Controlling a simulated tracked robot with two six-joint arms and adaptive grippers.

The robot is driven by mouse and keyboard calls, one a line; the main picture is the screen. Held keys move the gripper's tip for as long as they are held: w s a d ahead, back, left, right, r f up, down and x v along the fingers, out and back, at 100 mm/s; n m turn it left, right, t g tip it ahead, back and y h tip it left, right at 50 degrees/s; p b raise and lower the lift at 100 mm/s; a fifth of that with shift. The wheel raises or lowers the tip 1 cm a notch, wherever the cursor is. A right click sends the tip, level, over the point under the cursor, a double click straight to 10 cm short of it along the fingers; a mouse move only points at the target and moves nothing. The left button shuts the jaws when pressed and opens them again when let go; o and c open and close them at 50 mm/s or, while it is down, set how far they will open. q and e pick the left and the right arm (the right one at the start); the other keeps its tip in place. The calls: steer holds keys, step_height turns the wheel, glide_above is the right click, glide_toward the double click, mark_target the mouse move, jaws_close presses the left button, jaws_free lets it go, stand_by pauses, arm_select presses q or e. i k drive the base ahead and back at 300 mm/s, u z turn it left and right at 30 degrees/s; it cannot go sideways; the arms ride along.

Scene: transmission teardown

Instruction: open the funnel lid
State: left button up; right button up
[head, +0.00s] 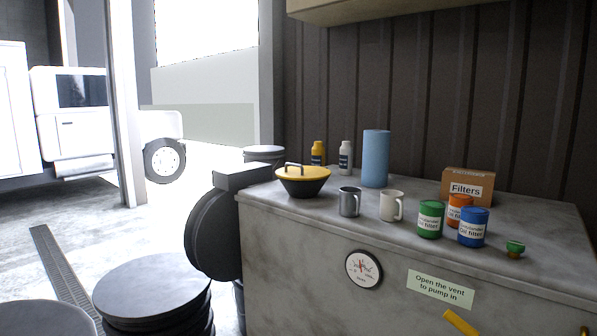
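The funnel (302,188) is a dark bowl on the left end of the grey worktop. Its yellow lid (312,172) lies on top and covers the opening. A grey bar handle (293,164) stands on the lid. The inside of the funnel is hidden. Neither of my grippers shows in the head view.
The grey worktop (330,212) also holds a metal mug (350,202), a white mug (391,206), a blue roll (375,159), two bottles, oil filter cans (430,220), a Filters box (467,185) and a small green-topped piece (515,249). Dark drums (152,285) stand at lower left.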

mark_target(296, 172)
steer(key=z, duration=0.4)
steer(key=k, duration=0.2)
steer(key=z, duration=0.65)
steer(key=i, duration=1.25)
steer(key=u, duration=2.15)
steer(key=i, duration=0.5)
steer(key=z, duration=0.15)
steer(key=k, duration=0.55)
